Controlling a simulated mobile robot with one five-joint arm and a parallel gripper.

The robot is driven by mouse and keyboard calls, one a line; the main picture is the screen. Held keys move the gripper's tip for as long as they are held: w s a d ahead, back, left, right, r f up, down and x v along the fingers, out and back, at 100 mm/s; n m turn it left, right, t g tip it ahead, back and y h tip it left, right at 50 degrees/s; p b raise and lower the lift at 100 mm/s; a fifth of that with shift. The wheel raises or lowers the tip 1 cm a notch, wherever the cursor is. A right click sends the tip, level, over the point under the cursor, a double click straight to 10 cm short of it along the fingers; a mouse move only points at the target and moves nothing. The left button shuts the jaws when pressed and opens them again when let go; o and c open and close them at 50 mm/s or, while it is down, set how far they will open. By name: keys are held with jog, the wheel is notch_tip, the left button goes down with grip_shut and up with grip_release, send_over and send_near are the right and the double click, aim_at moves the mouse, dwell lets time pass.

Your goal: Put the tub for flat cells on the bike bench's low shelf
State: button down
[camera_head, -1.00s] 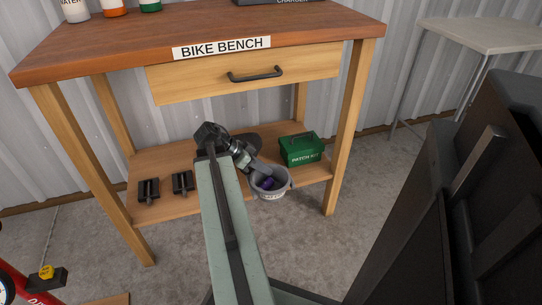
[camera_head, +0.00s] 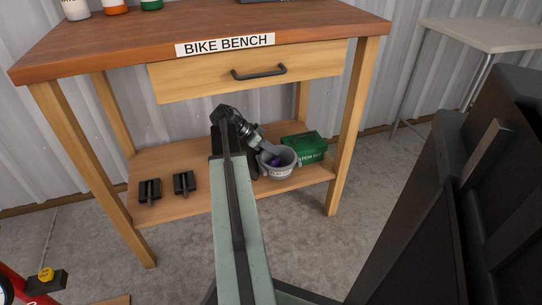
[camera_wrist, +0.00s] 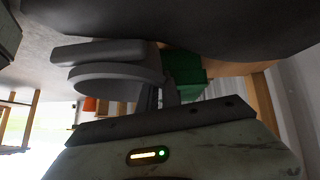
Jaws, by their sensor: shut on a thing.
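A small grey tub (camera_head: 279,170) with a label on its front and something purple inside is at the low shelf (camera_head: 215,204) of the bike bench (camera_head: 224,44). My gripper (camera_head: 266,151) is shut on the tub's rim. In the head view the tub overlaps the shelf's front right part, just left of and in front of the green patch kit box (camera_head: 306,147). I cannot tell whether its base touches the shelf. In the wrist view the tub (camera_wrist: 118,78) shows as a grey ring beside the gripper, with the green box (camera_wrist: 184,68) behind.
Two black pedal-like blocks (camera_head: 150,190) (camera_head: 184,182) lie on the shelf's left part. A dark round thing sits behind my arm, mostly hidden. The bench's right front leg (camera_head: 350,130) stands close to the tub. Bare shelf lies between the blocks and my arm.

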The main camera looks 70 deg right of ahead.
aim_at(272, 155)
notch_tip(272, 155, down, 4)
jog(key=b, duration=0.3)
jog(key=shift+s+b, duration=0.15)
jog(key=shift+b, duration=0.2)
jog(key=shift+w+r, duration=0.2)
jog(key=shift+r, duration=0.05)
jog(key=shift+f, duration=0.15)
jog(key=c, duration=1.5)
grip_release()
jog(key=shift+c, duration=0.2)
jog(key=shift+r, duration=0.2)
jog(key=p+v, duration=0.9)
jog(key=v, duration=0.2)
jog(key=shift+r, duration=0.3)
jog(key=shift+w+a+r, duration=0.1)
jog(key=shift+w+a, duration=0.1)
jog(key=shift+w, duration=0.05)
